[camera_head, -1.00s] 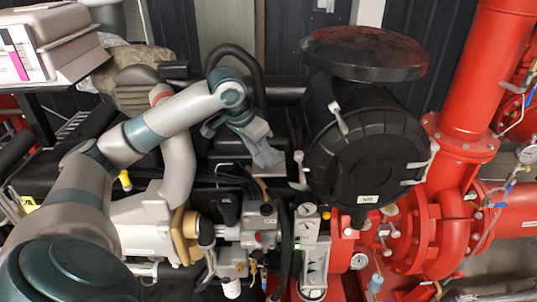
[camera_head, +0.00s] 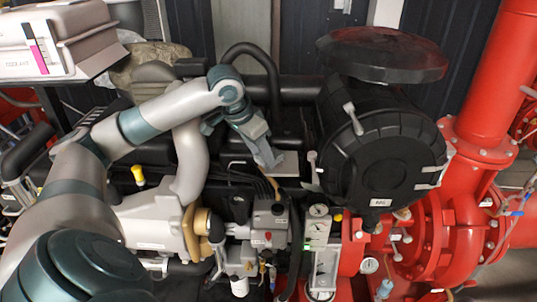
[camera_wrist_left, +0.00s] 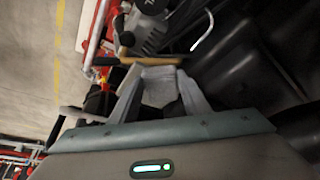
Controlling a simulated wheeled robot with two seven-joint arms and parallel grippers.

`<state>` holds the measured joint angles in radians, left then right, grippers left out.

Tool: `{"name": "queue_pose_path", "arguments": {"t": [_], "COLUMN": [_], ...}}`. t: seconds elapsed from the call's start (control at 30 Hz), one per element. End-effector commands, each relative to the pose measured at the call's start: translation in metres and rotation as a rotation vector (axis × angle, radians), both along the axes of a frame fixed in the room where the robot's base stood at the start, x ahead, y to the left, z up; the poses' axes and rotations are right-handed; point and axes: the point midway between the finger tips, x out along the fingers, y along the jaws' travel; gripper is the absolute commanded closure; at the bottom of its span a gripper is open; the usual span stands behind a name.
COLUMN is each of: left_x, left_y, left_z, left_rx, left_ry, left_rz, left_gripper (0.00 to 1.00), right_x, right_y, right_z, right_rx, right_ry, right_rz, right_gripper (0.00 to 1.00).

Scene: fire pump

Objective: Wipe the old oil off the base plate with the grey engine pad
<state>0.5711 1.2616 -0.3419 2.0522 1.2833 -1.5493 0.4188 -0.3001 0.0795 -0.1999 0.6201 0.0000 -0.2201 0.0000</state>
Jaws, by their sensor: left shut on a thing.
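My left gripper (camera_head: 268,158) points down over the dark engine, left of the big round black housing. In the left wrist view my left gripper (camera_wrist_left: 158,92) is shut on the grey engine pad (camera_wrist_left: 158,86), a pale grey piece between its two fingers. In the head view the pad is too small and too close to the fingers to tell apart. I cannot make out the base plate or any old oil on it in either view. My right gripper is not in view.
The round black housing (camera_head: 378,150) stands close right of the gripper. A pump block with gauges (camera_head: 318,225) is below it. Red pipes (camera_head: 480,110) fill the right side. A black hose (camera_head: 262,60) arches behind. A white case (camera_head: 55,40) sits at upper left.

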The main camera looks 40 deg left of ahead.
Motion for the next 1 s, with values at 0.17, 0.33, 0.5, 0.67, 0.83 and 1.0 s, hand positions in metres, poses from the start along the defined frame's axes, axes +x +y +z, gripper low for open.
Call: {"name": "queue_pose_path", "arguments": {"t": [0.17, 0.33, 0.5, 0.67, 0.83, 1.0], "left_x": [-0.005, -0.005, -0.005, -0.004, -0.004, -0.003], "left_y": [0.004, 0.004, 0.004, 0.004, 0.004, 0.004], "left_z": [-0.003, -0.003, -0.002, 0.008, 0.022, 0.036], "left_rx": [0.002, 0.002, 0.001, 0.001, 0.001, 0.000], "left_ry": [0.006, 0.007, 0.007, 0.004, 0.002, 0.000], "left_rz": [-0.001, -0.002, -0.001, -0.001, -0.001, -0.001], "left_gripper": [0.76, 0.76, 0.76, 0.76, 0.76, 0.76], "right_x": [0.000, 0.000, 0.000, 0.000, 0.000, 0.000], "right_y": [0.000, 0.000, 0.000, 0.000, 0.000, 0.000], "right_z": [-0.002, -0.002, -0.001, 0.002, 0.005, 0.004], "right_rx": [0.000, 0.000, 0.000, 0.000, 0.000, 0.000], "right_ry": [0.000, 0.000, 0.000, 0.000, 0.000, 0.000], "right_rz": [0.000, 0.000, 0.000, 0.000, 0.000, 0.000], "right_gripper": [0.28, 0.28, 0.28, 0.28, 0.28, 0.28]}}
